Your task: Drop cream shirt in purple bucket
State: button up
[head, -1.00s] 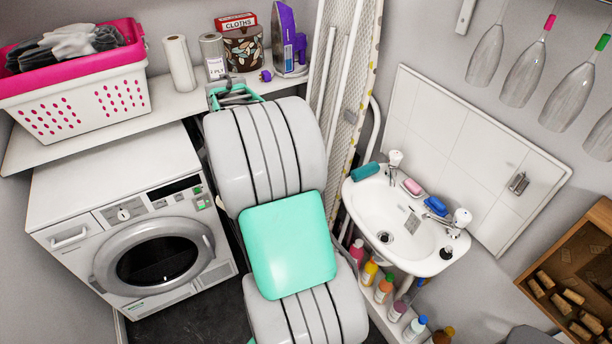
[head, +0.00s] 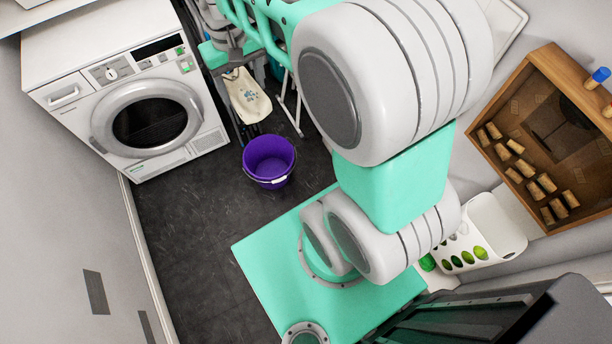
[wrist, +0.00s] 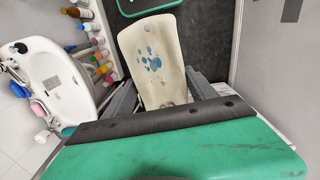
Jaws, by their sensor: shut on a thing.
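The cream shirt (head: 248,97) with blue marks hangs from my gripper (head: 232,72) in the head view. The purple bucket (head: 268,160) stands upright on the dark floor, lower and a little right of the shirt. The shirt is apart from the bucket, above the floor. In the wrist view the shirt (wrist: 152,62) hangs out from between the two grey fingers of my gripper (wrist: 166,103), which is shut on its end. The dark edge of my wrist hides part of the fingers. The bucket cannot be made out in the wrist view.
The white washing machine (head: 150,85) stands left of the shirt. White legs (head: 288,105) stand behind the bucket. A wooden crate (head: 545,140) is on the right. The wrist view shows the sink (wrist: 50,80) and several bottles (wrist: 98,50). Floor left of the bucket is clear.

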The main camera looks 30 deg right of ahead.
aim_at(275, 171)
jog(key=z, duration=0.05)
jog(key=k, duration=0.4)
jog(key=z, duration=0.5)
jog(key=i, duration=0.7)
jog(key=u, duration=0.4)
jog(key=k, duration=0.5)
jog(key=u, duration=1.5)
jog(key=i, duration=0.9)
jog(key=z, duration=1.95)
jog(key=i, duration=0.5)
jog(key=u, duration=0.05)
